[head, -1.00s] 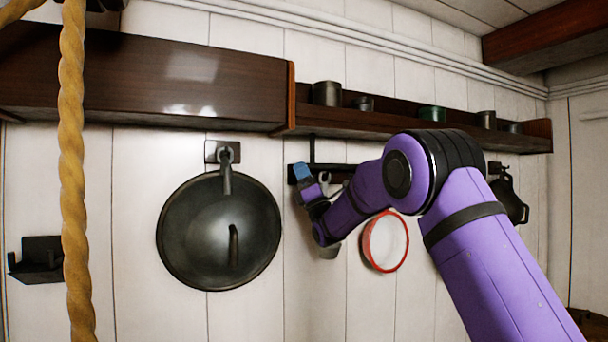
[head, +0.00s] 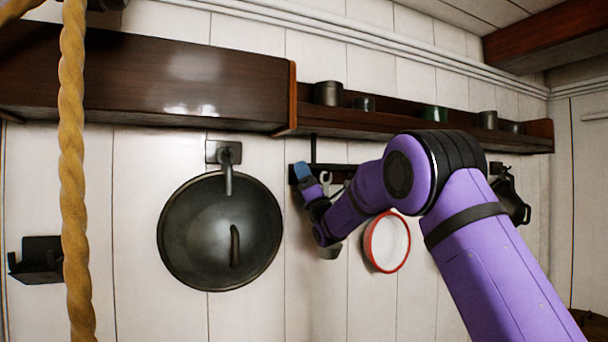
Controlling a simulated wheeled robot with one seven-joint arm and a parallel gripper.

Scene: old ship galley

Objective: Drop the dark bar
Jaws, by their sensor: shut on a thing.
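My gripper (head: 303,173), with a blue fingertip showing, is in front of the white plank wall, right of the big dark pan. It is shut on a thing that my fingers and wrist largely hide. A thin dark upright bar (head: 313,148) shows just above and right of the fingertip, below the shelf. It looks like the dark bar, but I cannot tell where its lower end meets my gripper or the dark hook rail (head: 338,172) behind it.
A large dark pan (head: 219,232) hangs left of my gripper. A red-rimmed white dish (head: 387,242) hangs to the right, close to my arm. A wooden shelf (head: 405,122) with several cups runs above. A rope (head: 74,180) hangs at the left. A dark wall holder (head: 40,260) is beyond it.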

